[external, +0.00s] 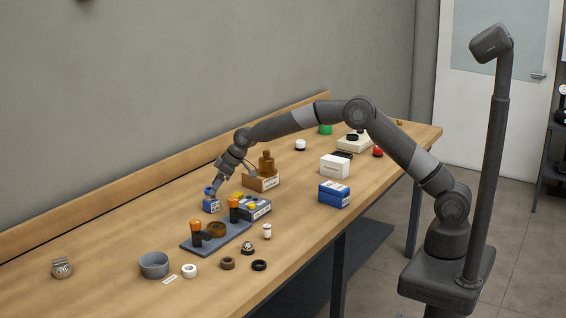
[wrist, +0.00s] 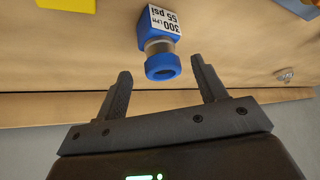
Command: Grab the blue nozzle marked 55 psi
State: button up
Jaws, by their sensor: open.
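The blue nozzle (wrist: 162,66) is in the wrist view, just beyond my fingertips and roughly centred between them. It has a blue block with a white label reading 300 and 55 psi, a metallic neck and a round blue open end facing me. In the external view the blue nozzle (external: 211,204) stands on the wooden table at the end of my arm. My gripper (wrist: 160,80) is open and empty, with one finger on each side of the nozzle's line. In the external view my gripper (external: 216,188) is right above the nozzle, and its fingers are too small to make out.
A grey plate (external: 204,248) with orange-topped posts lies close in front of the nozzle. A brown box (external: 262,182) with an amber fitting stands to the right. A yellow block (wrist: 66,4) shows at the wrist view's top left.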

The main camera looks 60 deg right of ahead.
aim_at(208, 196)
jog(key=shift+x, duration=2.8)
jog(key=shift+a+r, duration=0.15)
jog(key=shift+c, duration=0.3)
jog(key=c, duration=1.2)
jog(key=shift+o, duration=0.2)
